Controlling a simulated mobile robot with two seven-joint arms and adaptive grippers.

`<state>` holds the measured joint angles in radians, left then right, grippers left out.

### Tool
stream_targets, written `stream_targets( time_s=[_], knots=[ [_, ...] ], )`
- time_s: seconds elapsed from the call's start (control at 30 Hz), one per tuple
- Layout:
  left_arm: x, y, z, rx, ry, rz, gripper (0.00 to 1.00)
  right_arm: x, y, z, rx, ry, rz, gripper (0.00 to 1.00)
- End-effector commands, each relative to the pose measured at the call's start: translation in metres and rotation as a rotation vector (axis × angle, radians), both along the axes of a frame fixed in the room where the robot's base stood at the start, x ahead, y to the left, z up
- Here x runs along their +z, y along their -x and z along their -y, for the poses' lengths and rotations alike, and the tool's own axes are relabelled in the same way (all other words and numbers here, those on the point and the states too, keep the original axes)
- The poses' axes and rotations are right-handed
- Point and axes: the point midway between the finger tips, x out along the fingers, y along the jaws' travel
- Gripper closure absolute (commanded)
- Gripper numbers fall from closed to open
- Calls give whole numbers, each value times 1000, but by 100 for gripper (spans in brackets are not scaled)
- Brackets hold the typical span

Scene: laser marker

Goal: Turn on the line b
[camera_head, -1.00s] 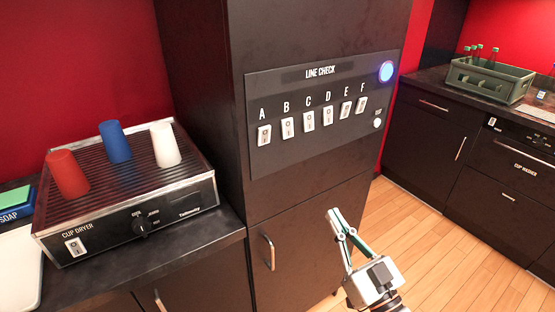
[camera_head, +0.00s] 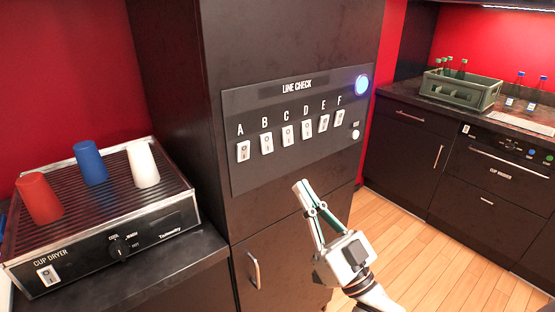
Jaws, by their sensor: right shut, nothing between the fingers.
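The line check panel (camera_head: 290,168) is a dark plate on the front of a tall black cabinet. It carries a row of white rocker switches under the letters A to F. The switch under B (camera_head: 266,143) is second from the left, between switch A (camera_head: 243,151) and switch C (camera_head: 288,136). Which way B is tipped is too small to tell. A round lamp (camera_head: 362,84) glows blue-white at the panel's upper right. My right gripper (camera_head: 301,184) is shut and empty, below the panel and to the right of B, apart from the switches. My left gripper is not in view.
A cup dryer (camera_head: 125,240) with a red, a blue and a white cup stands on the left counter. A small round white button (camera_head: 355,134) sits at the panel's right. A green bottle crate (camera_head: 462,90) stands on the right counter. The cabinet handle (camera_head: 254,271) sticks out below the panel.

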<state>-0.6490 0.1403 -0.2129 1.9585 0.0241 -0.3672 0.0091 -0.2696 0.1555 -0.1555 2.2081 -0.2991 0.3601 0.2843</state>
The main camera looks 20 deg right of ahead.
Motion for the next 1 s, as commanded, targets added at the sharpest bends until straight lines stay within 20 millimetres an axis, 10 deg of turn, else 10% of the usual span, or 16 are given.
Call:
stream_targets(
  time_s=[0.3,1.0],
  knots=[
    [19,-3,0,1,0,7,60,41,-48,-17,-1,0,4,100],
    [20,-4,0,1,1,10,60,29,-83,-30,-1,0,-1,100]
  ],
)
